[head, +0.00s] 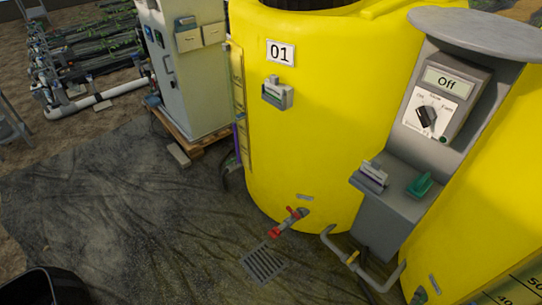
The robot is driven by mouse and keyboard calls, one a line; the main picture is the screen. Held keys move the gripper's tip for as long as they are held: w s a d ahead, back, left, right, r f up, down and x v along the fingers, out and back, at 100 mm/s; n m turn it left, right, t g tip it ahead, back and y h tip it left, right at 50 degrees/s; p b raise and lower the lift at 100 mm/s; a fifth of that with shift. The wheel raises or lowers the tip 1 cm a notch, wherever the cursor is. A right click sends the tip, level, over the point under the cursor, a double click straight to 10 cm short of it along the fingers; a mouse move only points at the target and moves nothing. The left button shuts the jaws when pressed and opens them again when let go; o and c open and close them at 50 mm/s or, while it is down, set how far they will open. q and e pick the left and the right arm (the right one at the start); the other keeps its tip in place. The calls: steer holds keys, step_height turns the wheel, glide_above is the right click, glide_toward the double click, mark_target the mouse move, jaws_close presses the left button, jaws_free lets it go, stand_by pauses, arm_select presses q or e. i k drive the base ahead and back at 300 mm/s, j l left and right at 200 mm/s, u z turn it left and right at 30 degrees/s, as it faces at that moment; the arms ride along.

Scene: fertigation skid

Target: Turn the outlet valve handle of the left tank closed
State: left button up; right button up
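The left tank (320,130) is yellow and carries a plate (280,52) reading 01. Its outlet valve (286,222) sticks out low at the front on a short grey pipe. A red part of it, apparently the handle (295,212), shows near the tank wall, and a second red part (274,232) is at the pipe's outer end. The valve is small here, and I cannot tell whether the handle lies along or across the pipe. Neither of my grippers is in view.
A floor drain grate (264,264) lies below the valve. A grey control post (385,215) with a dial marked Off (430,110) stands right, before a second yellow tank (470,210). A bent grey pipe (362,270) runs low. The dark ground sheet (130,215) is largely clear; a black container (45,288) stands bottom left.

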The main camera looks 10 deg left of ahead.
mark_target(231, 161)
steer(key=i+j+z, duration=0.15)
steer(key=z, duration=0.25)
steer(key=i+j+z, duration=0.1)
steer(key=j+z, duration=0.3)
steer(key=i+j+z, duration=0.1)
steer(key=j+z, duration=0.3)
steer(key=i+j+z, duration=0.1)
steer(key=j+z, duration=0.2)
steer(key=j, duration=1.2)
steer(key=k+j+z, duration=0.1)
steer(key=j+z, duration=0.25)
steer(key=j, duration=1.85)
steer(key=k+u, duration=0.05)
